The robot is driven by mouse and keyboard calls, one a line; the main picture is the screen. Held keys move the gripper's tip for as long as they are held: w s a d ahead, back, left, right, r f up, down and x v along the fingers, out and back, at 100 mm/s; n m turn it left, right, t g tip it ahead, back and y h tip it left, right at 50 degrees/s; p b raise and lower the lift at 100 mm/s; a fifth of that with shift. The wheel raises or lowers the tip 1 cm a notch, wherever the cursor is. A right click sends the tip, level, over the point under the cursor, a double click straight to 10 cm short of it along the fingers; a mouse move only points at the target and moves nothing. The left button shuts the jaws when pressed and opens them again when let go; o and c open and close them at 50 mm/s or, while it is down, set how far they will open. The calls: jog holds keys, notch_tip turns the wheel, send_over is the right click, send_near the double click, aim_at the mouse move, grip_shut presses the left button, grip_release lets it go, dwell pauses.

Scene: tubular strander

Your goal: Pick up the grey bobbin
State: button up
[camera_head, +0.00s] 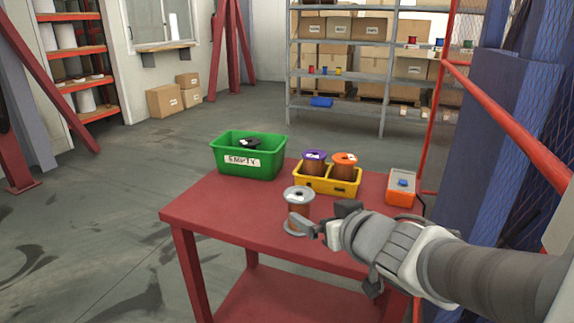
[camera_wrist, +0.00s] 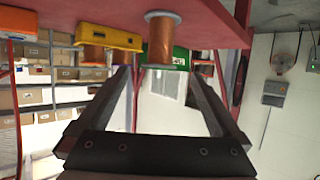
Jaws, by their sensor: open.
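The grey bobbin (camera_head: 298,205) stands upright near the front middle of the red table (camera_head: 215,207). It has light grey flanges and copper-coloured wire. In the wrist view, which is upside down, the bobbin (camera_wrist: 160,40) is centred ahead of the gap between my fingers. My gripper (camera_head: 322,216) is open and empty, low over the table at the bobbin's right front side. One finger overlaps the bobbin's lower part in the head view. My fingers also show in the wrist view (camera_wrist: 157,74). I cannot tell whether they touch the bobbin.
A yellow bin (camera_head: 327,186) behind the bobbin holds a purple bobbin (camera_head: 314,163) and an orange bobbin (camera_head: 343,164). A green bin (camera_head: 248,171) marked EMPTY holds a black bobbin. An orange box (camera_head: 401,197) stands at right. The table's left front is clear.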

aim_at(306, 207)
jog(key=shift+p+x, duration=2.05)
jog(key=shift+p, duration=0.1)
jog(key=x, duration=0.2)
jog(key=shift+w+a+f, duration=0.1)
jog(key=shift+w+a, duration=0.05)
jog(key=shift+w, duration=0.2)
jog(key=shift+w+a+f+b, duration=0.15)
jog(key=shift+w+f+b, duration=0.2)
jog(key=shift+w, duration=0.15)
jog(key=shift+r+b+x, duration=0.1)
jog(key=shift+b+x, duration=0.4)
jog(key=shift+x, duration=1.05)
jog(key=shift+r+b+x, duration=0.15)
jog(key=shift+b+x, duration=0.35)
jog(key=shift+x, duration=1.1)
jog(key=c, duration=1.4)
jog(key=shift+c, duration=0.4)
jog(key=shift+r, duration=0.15)
